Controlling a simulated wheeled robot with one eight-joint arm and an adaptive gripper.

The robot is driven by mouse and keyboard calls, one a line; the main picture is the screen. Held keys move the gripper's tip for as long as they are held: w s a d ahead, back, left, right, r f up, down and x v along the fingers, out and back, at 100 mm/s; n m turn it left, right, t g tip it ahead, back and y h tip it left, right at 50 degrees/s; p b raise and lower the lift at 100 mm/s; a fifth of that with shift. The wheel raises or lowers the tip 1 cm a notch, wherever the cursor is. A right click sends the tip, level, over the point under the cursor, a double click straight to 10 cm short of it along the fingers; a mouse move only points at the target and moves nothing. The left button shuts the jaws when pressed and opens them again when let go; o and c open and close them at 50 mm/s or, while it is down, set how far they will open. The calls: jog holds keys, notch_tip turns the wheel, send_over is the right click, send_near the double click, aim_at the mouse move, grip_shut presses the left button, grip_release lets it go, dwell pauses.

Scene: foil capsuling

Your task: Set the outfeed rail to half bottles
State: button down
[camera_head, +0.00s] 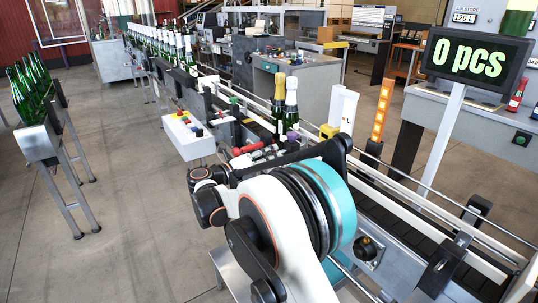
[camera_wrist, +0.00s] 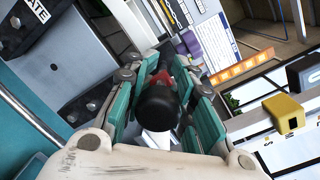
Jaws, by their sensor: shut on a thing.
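In the wrist view my gripper (camera_wrist: 163,100) has its teal-padded fingers closed around a black round knob (camera_wrist: 157,108). A small red part (camera_wrist: 161,79) shows just behind the knob. In the head view my arm covers the middle of the line, and I cannot make out my fingertips or the held knob there. The long white outfeed rail (camera_head: 492,268) runs beside the dark conveyor at the lower right. A white plate with black marks (camera_wrist: 283,150) lies at the lower right of the wrist view; its lettering is too small to read surely.
Two foiled bottles (camera_head: 291,106) stand on the conveyor behind my arm. An orange light bar (camera_head: 382,108) and a display reading "0 pcs" (camera_head: 468,58) rise on the right. A yellow block (camera_wrist: 284,113) is close to my gripper's right. Open floor (camera_head: 130,215) lies left.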

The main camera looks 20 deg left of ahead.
jog(key=c, duration=1.6)
grip_release()
jog(key=shift+w+f, duration=0.1)
jog(key=shift+f, duration=0.05)
jog(key=shift+c, duration=0.2)
jog(key=v, duration=1.2)
